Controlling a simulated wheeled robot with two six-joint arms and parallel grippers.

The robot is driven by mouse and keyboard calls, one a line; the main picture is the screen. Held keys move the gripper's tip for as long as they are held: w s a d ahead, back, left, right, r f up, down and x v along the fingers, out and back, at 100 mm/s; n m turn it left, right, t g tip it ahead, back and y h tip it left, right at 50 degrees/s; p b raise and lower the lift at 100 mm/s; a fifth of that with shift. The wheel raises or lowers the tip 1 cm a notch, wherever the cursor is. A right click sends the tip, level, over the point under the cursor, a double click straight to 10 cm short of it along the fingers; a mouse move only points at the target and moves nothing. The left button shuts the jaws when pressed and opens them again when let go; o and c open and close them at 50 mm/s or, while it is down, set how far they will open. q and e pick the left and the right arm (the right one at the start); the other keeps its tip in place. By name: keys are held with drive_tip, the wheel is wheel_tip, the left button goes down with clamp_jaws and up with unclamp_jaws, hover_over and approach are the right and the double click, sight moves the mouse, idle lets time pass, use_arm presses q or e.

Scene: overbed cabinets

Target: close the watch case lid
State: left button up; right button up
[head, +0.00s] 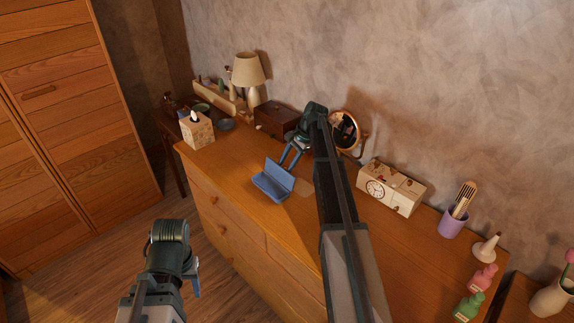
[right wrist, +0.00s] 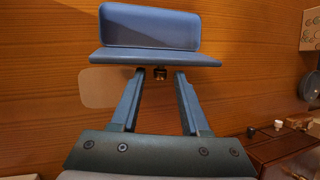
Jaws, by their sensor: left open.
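The blue watch case (head: 268,188) lies on the wooden dresser top with its lid (head: 280,175) raised. In the right wrist view, the blue case (right wrist: 150,28) lies just beyond my fingertips. My right gripper (head: 288,163) reaches in behind the lid. Its two fingers (right wrist: 158,74) are apart with a clear gap and nothing held. I cannot tell whether the fingertips touch the lid. My left gripper (head: 195,278) is open at the lower left, over the floor in front of the dresser, well away from the case.
A tissue box (head: 198,131), a lamp (head: 248,72) and a brown box (head: 276,119) stand behind and left. A round mirror (head: 344,130) and a cream clock box (head: 391,188) stand right, along the wall. The dresser top (head: 232,160) is clear left of the case.

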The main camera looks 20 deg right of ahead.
clamp_jaws()
